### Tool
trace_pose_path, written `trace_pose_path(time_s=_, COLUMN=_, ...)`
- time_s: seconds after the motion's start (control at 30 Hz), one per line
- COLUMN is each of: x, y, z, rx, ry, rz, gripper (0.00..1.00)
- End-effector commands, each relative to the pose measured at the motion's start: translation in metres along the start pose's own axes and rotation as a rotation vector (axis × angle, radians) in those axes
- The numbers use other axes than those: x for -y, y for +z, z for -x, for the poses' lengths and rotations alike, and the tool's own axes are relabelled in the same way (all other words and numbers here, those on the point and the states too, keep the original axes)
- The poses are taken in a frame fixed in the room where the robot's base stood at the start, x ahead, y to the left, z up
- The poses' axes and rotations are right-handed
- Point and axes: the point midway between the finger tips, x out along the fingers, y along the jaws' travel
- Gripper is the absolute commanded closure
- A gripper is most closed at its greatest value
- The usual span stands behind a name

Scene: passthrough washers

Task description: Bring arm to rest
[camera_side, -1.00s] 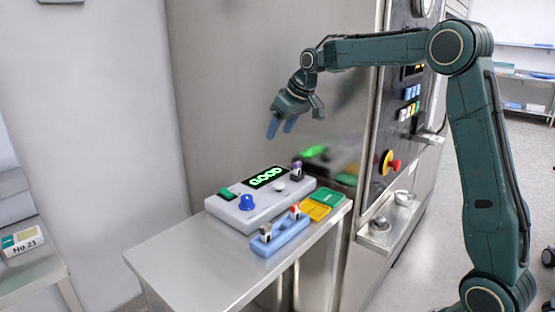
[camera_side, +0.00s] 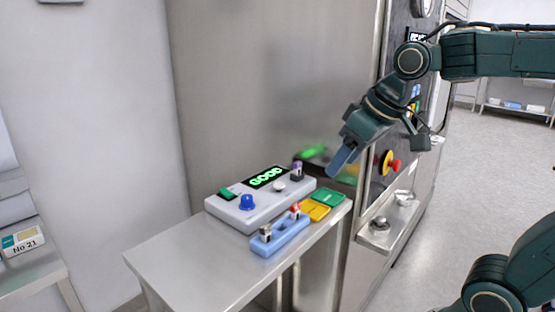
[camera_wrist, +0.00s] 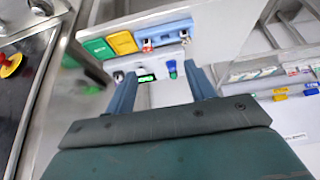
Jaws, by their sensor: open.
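My gripper (camera_side: 343,160) is in the air to the upper right of the small steel table (camera_side: 190,258), in front of the machine's steel side wall. Its blue fingers point down and to the left. They are apart with nothing between them in the wrist view (camera_wrist: 161,84). The arm stretches back to the right of the side view. The grey console (camera_side: 228,213) sits on the table with a lit green display (camera_side: 267,177), a blue knob (camera_side: 246,202) and a green switch (camera_side: 227,194).
A blue rack (camera_side: 281,240) with two small capped vials stands before the console. A yellow tray (camera_side: 314,211) and green tray (camera_side: 328,197) lie beside it. The machine has a red-and-yellow emergency button (camera_side: 388,163).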

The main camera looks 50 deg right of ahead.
Motion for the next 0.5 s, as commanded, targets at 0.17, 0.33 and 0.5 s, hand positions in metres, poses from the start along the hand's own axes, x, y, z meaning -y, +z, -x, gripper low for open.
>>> trace_pose_path(time_s=0.17, x=0.009, y=0.050, z=0.007, rx=-0.003, ry=-0.001, rz=0.001, gripper=0.45)
trace_pose_path(time_s=0.33, x=0.014, y=0.090, z=0.006, rx=-0.002, ry=-0.002, rz=0.001, gripper=0.45)
trace_pose_path(time_s=0.5, x=0.015, y=0.114, z=0.004, rx=-0.001, ry=-0.002, rz=-0.001, gripper=0.45)
